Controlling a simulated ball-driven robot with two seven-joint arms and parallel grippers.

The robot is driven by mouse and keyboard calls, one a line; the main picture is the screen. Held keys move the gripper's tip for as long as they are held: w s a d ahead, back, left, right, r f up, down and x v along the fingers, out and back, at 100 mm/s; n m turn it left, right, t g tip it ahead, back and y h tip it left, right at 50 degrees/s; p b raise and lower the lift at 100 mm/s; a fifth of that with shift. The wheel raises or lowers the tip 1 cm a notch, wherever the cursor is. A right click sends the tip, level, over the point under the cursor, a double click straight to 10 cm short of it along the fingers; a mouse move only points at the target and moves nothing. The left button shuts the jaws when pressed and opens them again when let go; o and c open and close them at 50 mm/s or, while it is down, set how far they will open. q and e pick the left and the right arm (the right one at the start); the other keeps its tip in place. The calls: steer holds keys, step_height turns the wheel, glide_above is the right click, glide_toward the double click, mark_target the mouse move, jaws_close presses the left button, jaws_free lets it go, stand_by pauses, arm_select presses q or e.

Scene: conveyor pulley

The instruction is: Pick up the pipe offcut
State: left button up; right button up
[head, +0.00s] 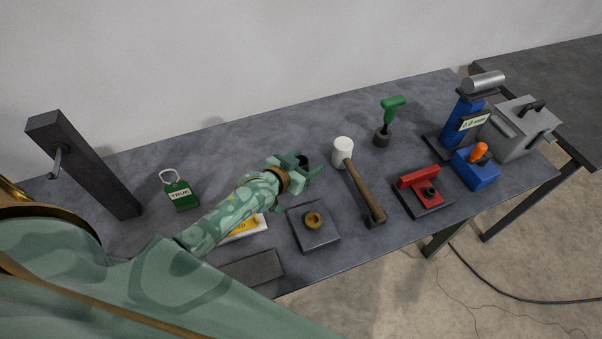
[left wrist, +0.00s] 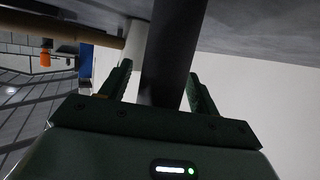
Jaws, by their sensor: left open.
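A dark upright pipe, which looks like the pipe offcut (left wrist: 172,50), stands from the table between the fingers of my left gripper (left wrist: 160,85). Gaps show on both sides of it, so the jaws are open around it and not gripping. In the head view the dark round end of the pipe (head: 304,160) shows among the fingers of my left gripper (head: 309,168); most of it is hidden. My right gripper is not in view.
A white-headed mallet (head: 343,152) lies close right of the gripper. A grey block with a brass ring (head: 315,237) and a red fixture (head: 421,190) stand in front. A green padlock-shaped item (head: 180,196) is at left. The table (head: 260,140) behind is clear.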

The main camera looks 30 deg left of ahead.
arm_select(q)
steer(key=c, duration=1.2)
steer(key=shift+c, duration=0.4)
steer(key=shift+r, duration=0.15)
